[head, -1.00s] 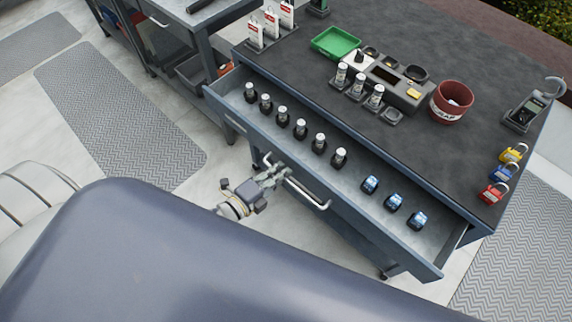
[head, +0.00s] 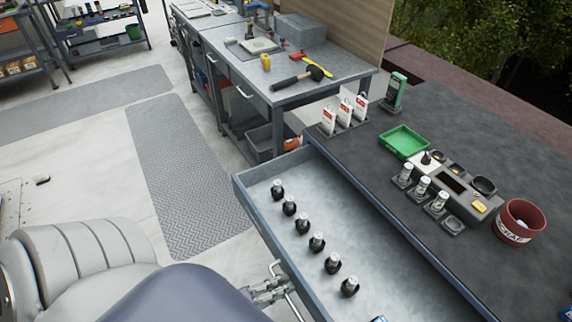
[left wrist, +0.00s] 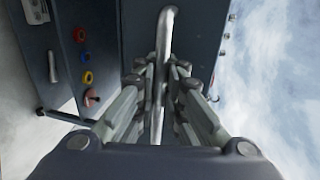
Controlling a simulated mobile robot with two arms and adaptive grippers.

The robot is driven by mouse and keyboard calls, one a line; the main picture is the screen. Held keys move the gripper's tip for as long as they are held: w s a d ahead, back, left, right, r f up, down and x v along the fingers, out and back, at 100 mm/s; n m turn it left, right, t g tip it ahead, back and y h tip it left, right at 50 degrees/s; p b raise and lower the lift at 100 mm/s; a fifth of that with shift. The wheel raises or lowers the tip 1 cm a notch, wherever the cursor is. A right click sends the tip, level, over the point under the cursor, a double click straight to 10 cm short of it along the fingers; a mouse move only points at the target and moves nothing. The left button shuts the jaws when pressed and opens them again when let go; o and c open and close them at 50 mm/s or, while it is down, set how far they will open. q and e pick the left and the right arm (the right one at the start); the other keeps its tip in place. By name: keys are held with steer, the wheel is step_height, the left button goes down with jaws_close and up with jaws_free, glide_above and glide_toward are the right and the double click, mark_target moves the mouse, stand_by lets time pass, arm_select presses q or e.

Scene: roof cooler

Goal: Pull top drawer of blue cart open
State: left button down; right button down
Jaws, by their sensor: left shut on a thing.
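The blue cart (head: 400,180) has a dark top, and its top drawer (head: 335,215) is pulled out toward me. Several dark-based cylinders stand in a row in the drawer. My left gripper (head: 277,280) is at the drawer's front. In the left wrist view my left gripper (left wrist: 168,85) is shut on the drawer handle (left wrist: 166,38), a bent metal bar running between its fingers. The right end of the drawer is cut off in the head view. My right gripper does not show.
On the cart top are a green tray (head: 404,141), a red bin (head: 519,222), and a grey holder with small bottles. A grey workbench (head: 290,70) with tools stands behind. Floor mats (head: 190,180) lie at the left, with open floor around them.

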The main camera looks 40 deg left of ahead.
arm_select(q)
steer(key=shift+r, duration=0.1)
steer(key=c, duration=2.1)
jaws_free()
steer(key=shift+c, duration=0.2)
steer(key=shift+o, duration=0.7)
steer(key=shift+s, duration=0.1)
steer(key=v, duration=1.1)
steer(key=shift+s, duration=0.4)
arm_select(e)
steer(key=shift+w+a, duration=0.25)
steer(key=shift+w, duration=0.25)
arm_select(q)
steer(key=shift+a, duration=0.2)
